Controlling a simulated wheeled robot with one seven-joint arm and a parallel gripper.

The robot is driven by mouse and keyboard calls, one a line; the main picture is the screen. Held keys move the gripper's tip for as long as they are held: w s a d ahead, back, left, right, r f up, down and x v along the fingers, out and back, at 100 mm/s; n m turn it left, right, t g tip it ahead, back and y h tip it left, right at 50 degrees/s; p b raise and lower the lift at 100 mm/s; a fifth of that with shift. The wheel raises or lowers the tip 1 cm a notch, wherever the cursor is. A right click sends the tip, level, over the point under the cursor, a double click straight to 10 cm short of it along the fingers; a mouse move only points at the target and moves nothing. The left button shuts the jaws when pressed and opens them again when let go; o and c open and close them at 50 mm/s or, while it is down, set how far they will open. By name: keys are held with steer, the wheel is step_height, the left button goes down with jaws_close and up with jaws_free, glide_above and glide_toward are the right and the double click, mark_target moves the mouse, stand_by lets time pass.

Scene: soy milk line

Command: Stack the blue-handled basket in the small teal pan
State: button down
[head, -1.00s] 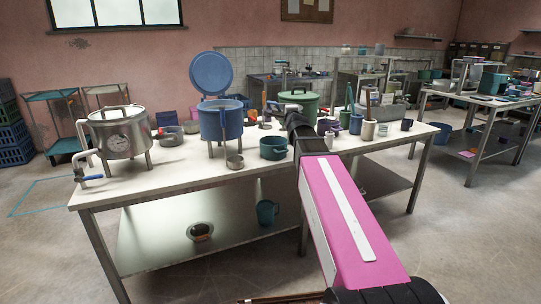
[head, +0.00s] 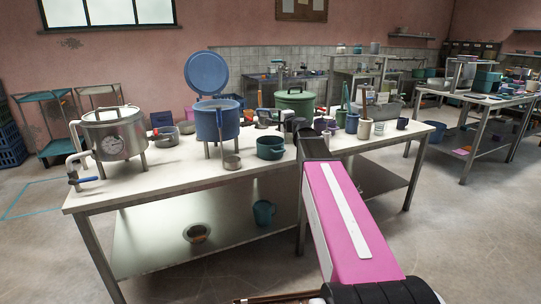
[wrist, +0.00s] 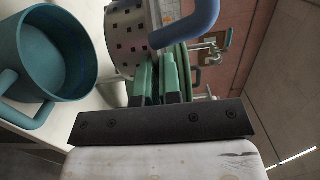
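The teal pan (head: 270,148) stands upright and open on the white table, just left of my arm's end in the head view. In the wrist view the pan (wrist: 45,50) fills the left side, its handle toward the lower left. The basket (wrist: 128,38), pale metal with square holes, is at the top of the wrist view, with its thick blue handle (wrist: 190,28) curving to the right. My gripper's green fingers (wrist: 158,78) are close together at the basket's side, a narrow gap between them. The handle's end hides their tips, and any grip is unclear. The pan and basket are apart.
A blue pot (head: 218,124) on legs and a steel pot (head: 112,135) stand left on the table. A green lidded pot (head: 296,101) is behind. Cups and a pestle crowd the right.

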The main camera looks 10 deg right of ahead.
step_height(320, 180, down, 10)
stand_by(0.6)
steer(key=shift+w+f, duration=0.1)
steer(key=shift+f, duration=0.4)
steer(key=c, duration=1.3)
jaws_free()
steer(key=shift+r, duration=0.1)
